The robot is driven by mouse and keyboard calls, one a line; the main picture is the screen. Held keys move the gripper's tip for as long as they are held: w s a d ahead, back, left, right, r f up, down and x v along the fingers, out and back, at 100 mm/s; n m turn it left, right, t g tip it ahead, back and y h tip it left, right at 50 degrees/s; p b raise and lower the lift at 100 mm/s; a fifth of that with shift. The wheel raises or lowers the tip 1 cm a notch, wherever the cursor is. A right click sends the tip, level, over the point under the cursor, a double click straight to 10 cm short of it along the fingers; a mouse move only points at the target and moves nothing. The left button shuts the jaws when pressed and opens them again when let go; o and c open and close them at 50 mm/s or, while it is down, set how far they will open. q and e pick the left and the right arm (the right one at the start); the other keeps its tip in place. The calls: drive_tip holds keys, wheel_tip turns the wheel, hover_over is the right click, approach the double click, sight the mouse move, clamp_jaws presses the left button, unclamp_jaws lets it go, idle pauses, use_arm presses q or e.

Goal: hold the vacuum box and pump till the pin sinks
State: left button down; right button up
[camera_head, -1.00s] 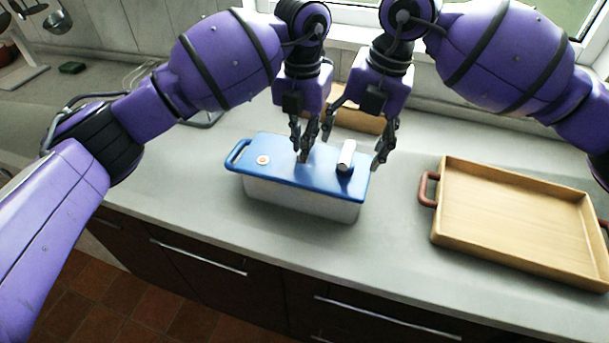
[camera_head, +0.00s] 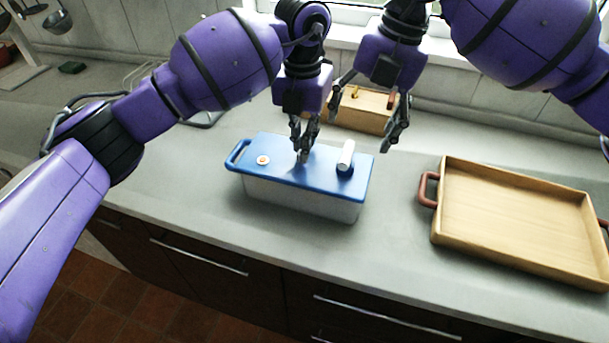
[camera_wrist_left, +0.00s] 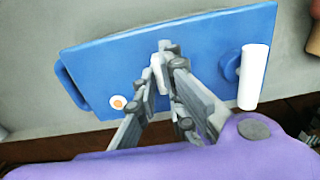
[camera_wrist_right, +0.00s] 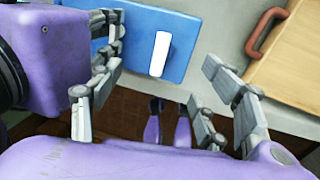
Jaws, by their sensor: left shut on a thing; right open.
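The vacuum box (camera_head: 300,196) is pale grey with a blue lid (camera_head: 270,147) and a blue end handle on its left. A small white disc with an orange centre, seemingly the pin (camera_head: 263,160), sits on the lid's left part; it also shows in the left wrist view (camera_wrist_left: 118,102). A white upright pump handle (camera_head: 346,153) stands on the lid's right part. My left gripper (camera_head: 303,156) is shut at the lid's middle on a small pale part (camera_wrist_left: 160,72), mostly hidden by the fingers. My right gripper (camera_head: 361,128) is open and empty, above and behind the pump handle.
A wooden tray (camera_head: 436,215) with reddish-brown handles stands to the right on the grey worktop. A small wooden box (camera_head: 366,112) stands behind the vacuum box near the wall. The worktop between vacuum box and tray is clear. The front edge is close to the vacuum box.

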wheel_tip(320, 180, up, 12)
drive_tip(key=d, duration=0.2)
drive_tip(key=shift+s+d+f, duration=0.15)
drive_tip(key=shift+s, duration=0.2)
use_arm(q)
drive_tip(key=c, duration=1.9)
unclamp_jaws()
drive_tip(key=shift+r+p, duration=1.85)
drive_tip(key=shift+r, duration=1.75)
drive_tip(key=shift+f, duration=0.1)
use_arm(e)
wheel_tip(320, 180, up, 9)
drive_tip(key=s+t, duration=0.1)
drive_tip(key=shift+s+f, duration=0.15)
drive_tip(key=shift+s, duration=0.15)
